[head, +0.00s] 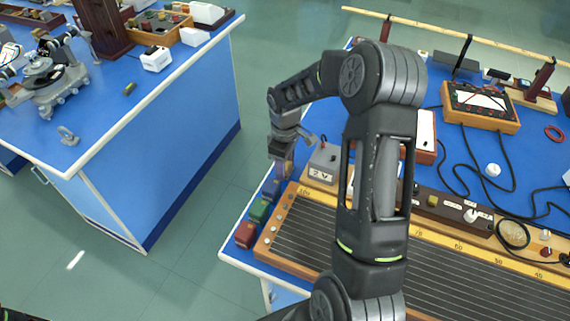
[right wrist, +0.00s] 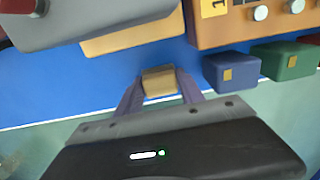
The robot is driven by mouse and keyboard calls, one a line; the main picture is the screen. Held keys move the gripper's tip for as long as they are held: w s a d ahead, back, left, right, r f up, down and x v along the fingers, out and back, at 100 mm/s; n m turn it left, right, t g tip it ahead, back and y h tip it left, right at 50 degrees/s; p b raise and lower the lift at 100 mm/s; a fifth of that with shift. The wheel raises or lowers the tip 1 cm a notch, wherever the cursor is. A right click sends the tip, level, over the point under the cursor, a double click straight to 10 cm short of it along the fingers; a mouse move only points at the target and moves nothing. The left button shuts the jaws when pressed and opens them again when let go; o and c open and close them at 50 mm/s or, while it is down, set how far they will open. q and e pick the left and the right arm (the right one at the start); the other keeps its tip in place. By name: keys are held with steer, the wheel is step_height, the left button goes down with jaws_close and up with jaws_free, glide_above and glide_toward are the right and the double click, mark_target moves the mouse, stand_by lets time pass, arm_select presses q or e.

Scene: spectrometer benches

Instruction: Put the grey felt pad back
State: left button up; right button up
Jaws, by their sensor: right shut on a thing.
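My right gripper (head: 283,165) is over the left edge of the right bench, reaching down past the end of the long ruled board. In the right wrist view my right gripper (right wrist: 159,88) is shut on a small tan-brown block (right wrist: 160,80), held between its two purple fingers. I cannot tell whether this block is the grey felt pad; no clearly grey pad shows elsewhere. The block is in line with a blue block (right wrist: 231,72) and a green block (right wrist: 283,61). I cannot tell whether it touches the bench. My left gripper is not in view.
A red block (head: 246,234) stands at the bench's left edge, beside the ruled board (head: 400,250). A grey box (head: 323,160) stands close to my right gripper. Cables and an instrument (head: 480,105) lie further right. An aisle separates the left bench (head: 120,120).

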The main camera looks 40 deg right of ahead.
steer(key=shift+f, duration=0.1)
steer(key=o, duration=1.3)
step_height(320, 180, up, 12)
steer(key=b, duration=0.1)
